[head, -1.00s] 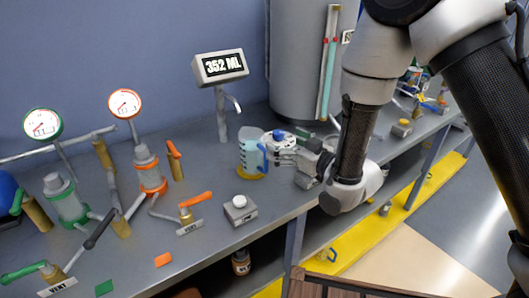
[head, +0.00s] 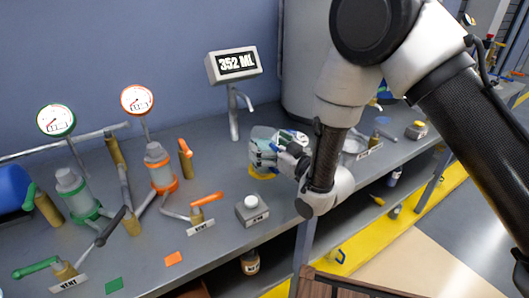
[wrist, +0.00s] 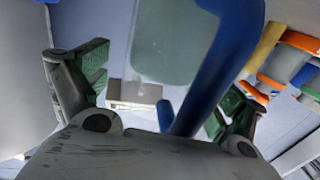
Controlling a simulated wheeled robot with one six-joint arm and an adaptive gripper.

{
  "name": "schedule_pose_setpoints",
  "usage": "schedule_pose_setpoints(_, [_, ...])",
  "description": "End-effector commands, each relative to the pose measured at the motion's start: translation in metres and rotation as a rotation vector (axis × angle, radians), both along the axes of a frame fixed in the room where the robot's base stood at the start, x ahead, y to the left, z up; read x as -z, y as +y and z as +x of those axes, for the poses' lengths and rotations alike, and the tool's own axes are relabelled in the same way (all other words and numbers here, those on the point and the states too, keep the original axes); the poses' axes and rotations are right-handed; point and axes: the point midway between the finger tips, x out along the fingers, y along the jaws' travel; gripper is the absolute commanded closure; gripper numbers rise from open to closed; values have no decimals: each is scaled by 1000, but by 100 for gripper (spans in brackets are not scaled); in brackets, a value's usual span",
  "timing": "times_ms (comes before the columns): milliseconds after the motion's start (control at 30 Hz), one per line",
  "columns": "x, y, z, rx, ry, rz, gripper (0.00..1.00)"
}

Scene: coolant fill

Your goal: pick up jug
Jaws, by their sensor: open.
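The jug (head: 262,133) is a clear container with pale blue-green liquid. It stands at the yellow ring (head: 262,176) on the bench, below the tap. In the head view my gripper (head: 270,150) overlaps the jug and hides much of it. In the wrist view the clear jug wall (wrist: 165,40) fills the middle. Its blue handle (wrist: 212,65) runs between my open gripper's (wrist: 165,95) two green-padded fingers, closer to the right one. Neither pad is seen pressing on the handle.
A display reading 352 ML (head: 233,64) stands behind the jug, with a tap (head: 240,98) beneath it. A grey button box (head: 252,210) sits front left of the jug. Valves and two gauges fill the left bench. A large grey tank (head: 300,70) stands behind my arm.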

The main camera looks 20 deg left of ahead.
Motion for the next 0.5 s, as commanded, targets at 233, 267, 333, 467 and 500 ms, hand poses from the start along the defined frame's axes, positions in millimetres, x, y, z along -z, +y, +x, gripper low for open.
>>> schedule_pose_setpoints(233, [0, 1, 1, 0, 1, -1, 6])
schedule_pose_setpoints(267, [0, 1, 1, 0, 1, -1, 12])
schedule_pose_setpoints(333, [0, 1, 1, 0, 1, -1, 25])
schedule_pose_setpoints(467, [0, 1, 1, 0, 1, -1, 48])
schedule_pose_setpoints(500, [0, 1, 1, 0, 1, -1, 56])
